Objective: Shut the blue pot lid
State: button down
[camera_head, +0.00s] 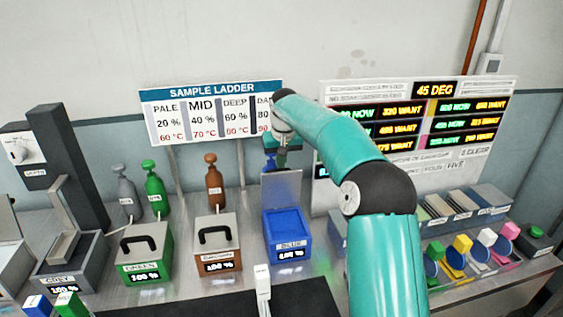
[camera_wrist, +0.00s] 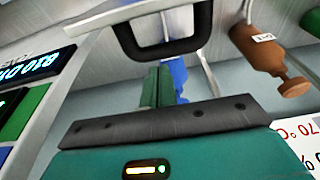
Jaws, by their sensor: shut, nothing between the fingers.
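The blue pot (camera_head: 287,238) stands on the bench in the head view, labelled BLUE, with its inside showing. Its grey lid (camera_head: 281,190) stands upright at the pot's back edge, open. In the wrist view a black handle (camera_wrist: 160,50) on a pale lid plate is close ahead of the fingers. My gripper (camera_head: 282,158) is behind and just above the raised lid, partly hidden by it. In the wrist view my gripper (camera_wrist: 158,85) shows its green fingers shut together and empty, below the handle. I cannot tell whether they touch the lid.
A brown pot (camera_head: 218,245) and a green pot (camera_head: 145,255), both with lids down, stand to the left. The brown bottle (camera_head: 214,180) stands behind, below the sample ladder sign (camera_head: 210,110). A blue bottle (camera_wrist: 178,78) is close beside the fingers.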

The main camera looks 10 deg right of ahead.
jog(key=shift+s+r, duration=0.1)
jog(key=shift+s, duration=0.3)
jog(key=shift+s+r+t, duration=0.2)
jog(key=shift+s+t, duration=0.1)
jog(key=shift+s, duration=0.1)
